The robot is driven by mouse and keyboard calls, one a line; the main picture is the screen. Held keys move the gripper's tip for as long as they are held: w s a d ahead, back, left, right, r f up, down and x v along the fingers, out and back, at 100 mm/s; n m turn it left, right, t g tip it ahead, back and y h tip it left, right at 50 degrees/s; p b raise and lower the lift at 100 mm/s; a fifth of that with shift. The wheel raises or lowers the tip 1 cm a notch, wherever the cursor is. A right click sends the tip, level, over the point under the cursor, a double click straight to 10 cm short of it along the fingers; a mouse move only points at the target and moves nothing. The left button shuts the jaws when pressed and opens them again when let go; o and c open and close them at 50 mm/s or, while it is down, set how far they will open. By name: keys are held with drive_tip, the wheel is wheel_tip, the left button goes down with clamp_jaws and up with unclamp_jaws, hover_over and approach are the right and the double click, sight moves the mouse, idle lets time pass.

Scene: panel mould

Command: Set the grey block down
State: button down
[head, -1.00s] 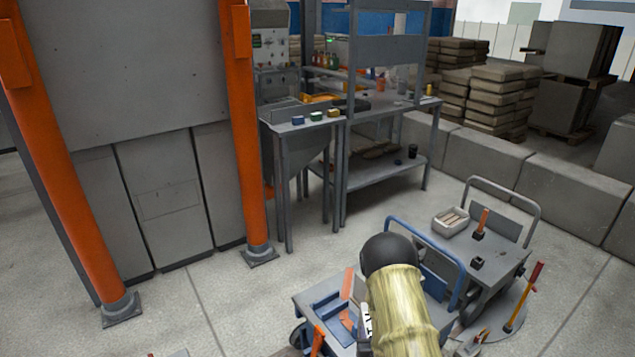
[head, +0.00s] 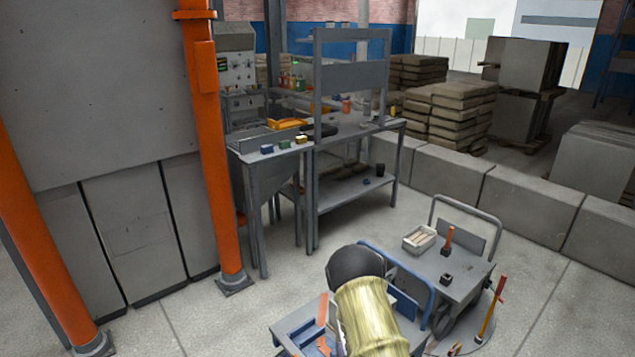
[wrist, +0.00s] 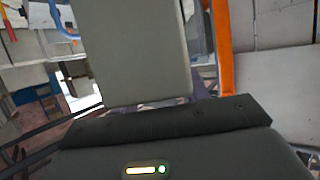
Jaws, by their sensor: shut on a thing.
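The grey block (wrist: 145,50) is a large, plain, flat-faced piece that fills the upper middle of the wrist view. My gripper (wrist: 170,120) shows there as a dark bar along the lower edge of the block, shut on it. The fingertips and the far side of the block are hidden. In the head view my arm covers the gripper, and I cannot make out the block there.
A blue-handled cart (head: 292,330) stands by my arm, with a grey cart (head: 462,272) beside it bearing a box and tools. A workbench (head: 345,185) stands beyond, with small coloured blocks on the table at its left. An orange post (head: 218,170) rises at left. Open floor lies between.

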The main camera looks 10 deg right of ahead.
drive_tip(key=s+f, duration=0.2)
drive_tip(key=f, duration=0.1)
drive_tip(key=s+f, duration=0.2)
drive_tip(key=f, duration=0.2)
drive_tip(key=s+f, duration=0.1)
drive_tip(key=f, duration=0.3)
drive_tip(key=shift+s, duration=0.4)
drive_tip(key=shift+d, duration=0.1)
